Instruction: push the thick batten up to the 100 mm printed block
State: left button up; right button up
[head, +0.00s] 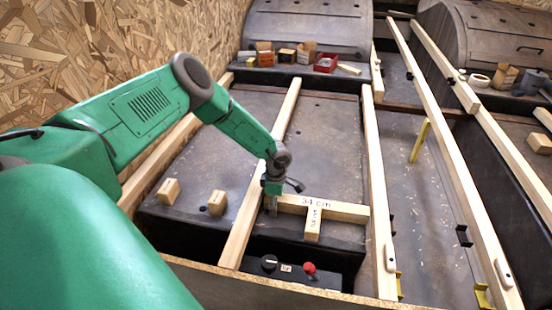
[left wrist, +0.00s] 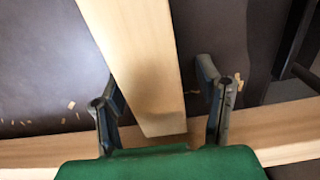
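A short block with small print (head: 314,222) stands out toward the front from a crosswise batten marked "34 cm" (head: 346,209), apparently touching it; its print is too small to read. A long batten (head: 246,220) runs front to back on the left of them. I cannot tell for certain which batten is the thick one. My left gripper (head: 271,208) points down at the left end of the crosswise batten, beside the long one. In the left wrist view the open fingers of this gripper (left wrist: 160,93) are either side of a batten end (left wrist: 150,60). My right gripper is out of view.
Two small wooden blocks (head: 217,203) (head: 168,191) sit to the left. A panel with a red knob (head: 309,268) is in front. Another long batten (head: 379,200) runs along the right. Small boxes (head: 326,62) stand at the back; the floor behind the crosswise batten is clear.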

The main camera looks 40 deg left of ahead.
pick_arm(q)
jog(key=shift+r, duration=0.1)
jog(key=shift+w+r, duration=0.1)
jog(key=shift+r, duration=0.25)
notch_tip(320, 180, up, 11)
jog(key=shift+r, duration=0.1)
dwell(0.5)
